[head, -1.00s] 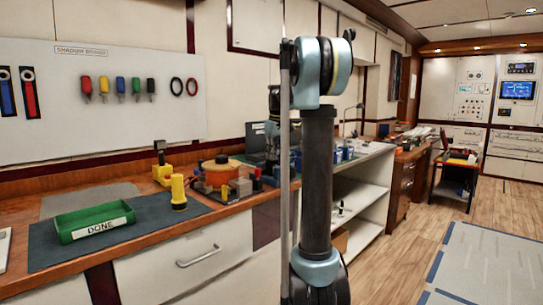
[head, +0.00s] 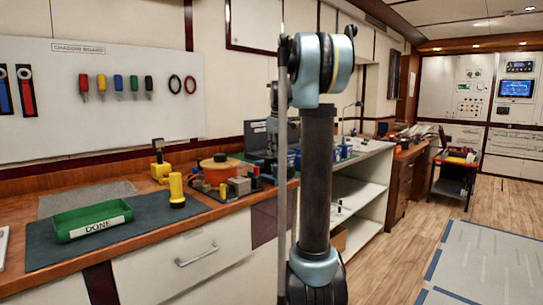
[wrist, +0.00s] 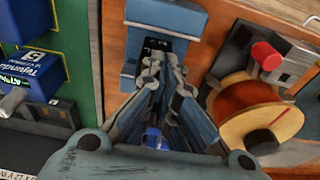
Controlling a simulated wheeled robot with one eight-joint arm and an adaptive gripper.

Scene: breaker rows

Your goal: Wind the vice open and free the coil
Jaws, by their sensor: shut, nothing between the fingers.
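The coil (head: 221,163), an orange-red spool, sits among small blocks on the bench in the head view. In the wrist view, the coil (wrist: 250,105) has pale flanges and lies right of my gripper (wrist: 165,68). A grey metal block assembly, apparently the vice (head: 239,186), is beside the coil. It also shows in the wrist view (wrist: 287,42) at upper right, with a red knob (wrist: 266,56) close to it. My gripper is shut and empty, apart from the coil. In the head view, my arm hides part of this area. I cannot tell how far the jaws are open.
A blue fixture (wrist: 165,22) lies just beyond my fingertips. Blue boxes (wrist: 38,70) stand at left in the wrist view. On the bench are a green DONE tray (head: 93,220), a yellow cylinder (head: 177,188) and a yellow block (head: 161,170). The dark mat (head: 140,225) has free room.

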